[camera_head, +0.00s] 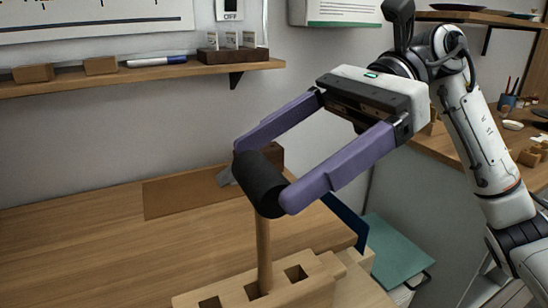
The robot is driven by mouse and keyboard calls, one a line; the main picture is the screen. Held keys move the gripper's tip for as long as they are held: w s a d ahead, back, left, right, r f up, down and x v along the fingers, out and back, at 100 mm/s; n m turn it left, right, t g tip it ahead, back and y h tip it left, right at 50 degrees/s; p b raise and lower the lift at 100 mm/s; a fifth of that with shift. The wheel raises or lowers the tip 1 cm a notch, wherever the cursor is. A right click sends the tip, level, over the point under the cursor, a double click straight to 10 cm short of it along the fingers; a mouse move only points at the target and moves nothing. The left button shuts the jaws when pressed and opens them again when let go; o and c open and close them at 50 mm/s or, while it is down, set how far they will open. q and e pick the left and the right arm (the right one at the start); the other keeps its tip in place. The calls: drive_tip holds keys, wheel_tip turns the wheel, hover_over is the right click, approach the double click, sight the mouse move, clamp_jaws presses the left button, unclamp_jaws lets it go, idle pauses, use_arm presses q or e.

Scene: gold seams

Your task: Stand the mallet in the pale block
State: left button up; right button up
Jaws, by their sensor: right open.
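The mallet has a black cylindrical head (261,184) and a pale wooden handle (263,250). It stands nearly upright with its head up, and its handle goes down into a square hole of the pale block (318,288). The block has several square holes along its top, and its lower part is cut off by the frame. My right gripper (264,176) reaches in from the right with two purple fingers. It is open, with its fingertips at either side of the mallet head. I cannot tell whether they touch it. My left gripper is not in view.
A brown mat (172,197) lies on the wooden worktop (70,250) behind the block. A dark brown block (272,153) is partly hidden behind the mallet head. A wall shelf (130,75) holds small blocks and a marker. The worktop's left side is clear.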

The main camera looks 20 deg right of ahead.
drive_tip(key=p+v, duration=0.1)
drive_tip(key=v, duration=0.7)
idle(0.4)
drive_tip(key=shift+p, duration=0.3)
wheel_tip(320, 180, up, 6)
drive_tip(key=p, duration=0.5)
drive_tip(key=shift+f, duration=0.1)
